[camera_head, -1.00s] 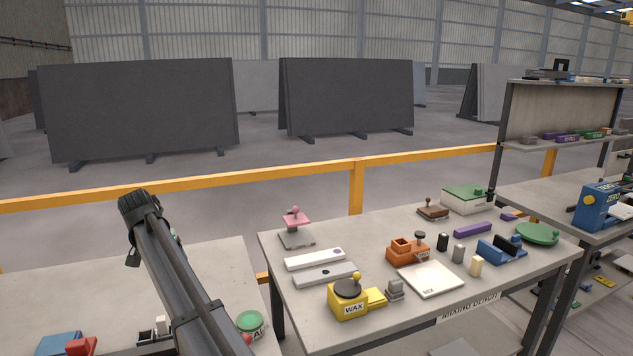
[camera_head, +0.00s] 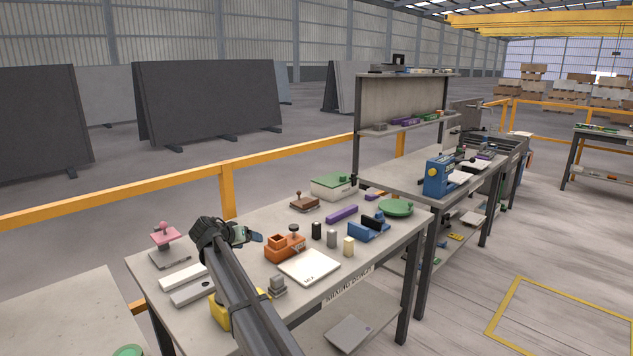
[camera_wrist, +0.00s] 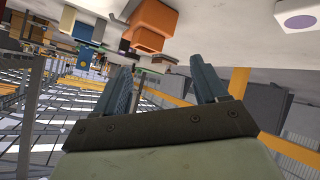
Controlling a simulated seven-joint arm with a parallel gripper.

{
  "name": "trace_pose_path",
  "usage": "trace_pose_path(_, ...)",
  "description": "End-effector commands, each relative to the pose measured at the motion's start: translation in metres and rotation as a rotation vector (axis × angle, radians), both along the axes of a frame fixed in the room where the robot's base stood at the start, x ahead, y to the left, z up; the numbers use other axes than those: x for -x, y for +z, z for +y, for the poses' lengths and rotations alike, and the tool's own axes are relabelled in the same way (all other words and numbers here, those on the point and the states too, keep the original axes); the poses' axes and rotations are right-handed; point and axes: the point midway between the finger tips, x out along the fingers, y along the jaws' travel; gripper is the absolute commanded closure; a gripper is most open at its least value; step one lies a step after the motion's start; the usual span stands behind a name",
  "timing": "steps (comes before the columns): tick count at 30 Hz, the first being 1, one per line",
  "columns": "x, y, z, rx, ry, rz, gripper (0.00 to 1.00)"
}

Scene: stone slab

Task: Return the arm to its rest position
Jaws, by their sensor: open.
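My gripper (camera_head: 258,237) is at the end of my dark arm, which reaches up from the bottom of the head view. It appears in front of the workbench (camera_head: 185,325) with the mixing label. In the wrist view my gripper's two blue-grey fingers (camera_wrist: 165,85) stand apart with nothing between them. The orange holder (camera_head: 284,248) is just right of the gripper in the head view. It shows near the top of the wrist view (camera_wrist: 152,24), apart from the fingers. My arm partly hides the yellow wax pot (camera_head: 219,312).
The bench also holds a white tile (camera_head: 309,266), a green round dish (camera_head: 396,207), a blue holder (camera_head: 368,229) and a pink-handled stamp (camera_head: 166,236). A yellow rail (camera_head: 228,190) runs behind. A second bench with a blue machine (camera_head: 438,176) stands right. Open floor lies at right.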

Motion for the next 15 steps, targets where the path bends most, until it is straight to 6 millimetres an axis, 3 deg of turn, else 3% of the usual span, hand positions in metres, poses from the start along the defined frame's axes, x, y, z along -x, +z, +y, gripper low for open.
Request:
trace_pose_path(1,-0.012,-0.002,-0.034,0.022,-0.022,-0.025,0.28)
trace_pose_path(6,-0.047,-0.003,-0.131,0.106,-0.074,-0.107,0.28)
trace_pose_path(15,-0.079,-0.004,-0.296,0.27,-0.137,-0.213,0.28)
